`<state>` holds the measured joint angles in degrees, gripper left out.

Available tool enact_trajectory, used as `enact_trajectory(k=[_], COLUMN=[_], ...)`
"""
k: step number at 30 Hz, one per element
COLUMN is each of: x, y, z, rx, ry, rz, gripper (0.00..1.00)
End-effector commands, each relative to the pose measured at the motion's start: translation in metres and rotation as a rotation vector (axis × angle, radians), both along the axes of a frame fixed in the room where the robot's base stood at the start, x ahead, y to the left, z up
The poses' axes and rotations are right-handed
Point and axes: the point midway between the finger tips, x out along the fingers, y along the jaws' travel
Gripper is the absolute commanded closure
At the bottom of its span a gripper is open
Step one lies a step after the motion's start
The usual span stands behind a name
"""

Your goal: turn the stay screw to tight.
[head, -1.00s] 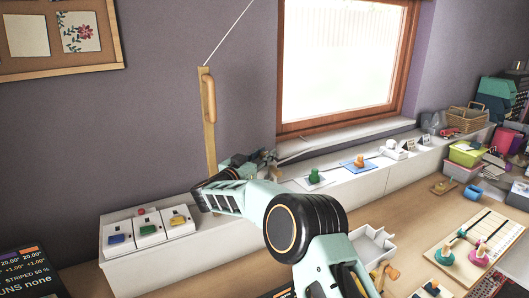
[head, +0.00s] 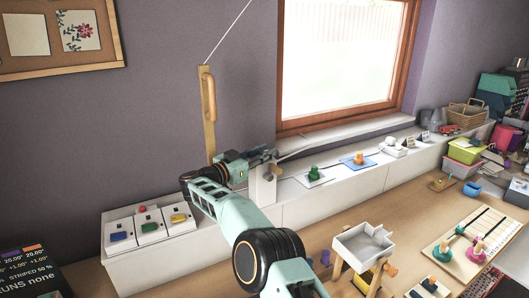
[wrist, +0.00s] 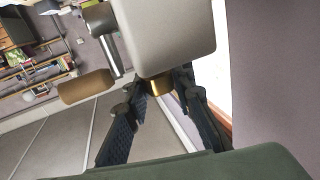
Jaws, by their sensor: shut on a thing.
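The stay screw, a brass cylinder (wrist: 160,87), shows in the wrist view under a pale grey block (wrist: 168,35). My gripper (wrist: 162,83) has its two dark fingers on either side of the brass, shut on it; the fingers partly hide it. In the head view my gripper (head: 268,154) is at a narrow white post (head: 262,188) below the window's left corner, and the screw itself is hidden there. I cannot read from these frames how tight the screw is.
A wooden grip (wrist: 87,87) on a metal rod is close left of the block. A wooden handle (head: 209,100) on a wall strip stands behind my arm. Switch boxes (head: 149,225) sit at left. A grey tray (head: 362,243) stands right of my arm.

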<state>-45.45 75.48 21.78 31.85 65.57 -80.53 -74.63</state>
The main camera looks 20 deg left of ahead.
Motion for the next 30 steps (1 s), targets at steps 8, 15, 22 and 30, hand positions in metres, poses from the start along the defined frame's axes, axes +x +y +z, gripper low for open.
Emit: enact_trajectory(k=[8,15,22,30], x=[0.0008,0.0009,0.001,0.0005], y=[-0.0011,-0.0014,-0.0015,-0.0008], z=[-0.0002,0.0,0.0,-0.0001], rx=[0.0,0.0,0.0,0.0], ry=[0.0,-0.001,-0.001,0.0], rz=[-0.019,-0.022,-0.022,-0.02], gripper=[1.0,1.0,1.0,0.59])
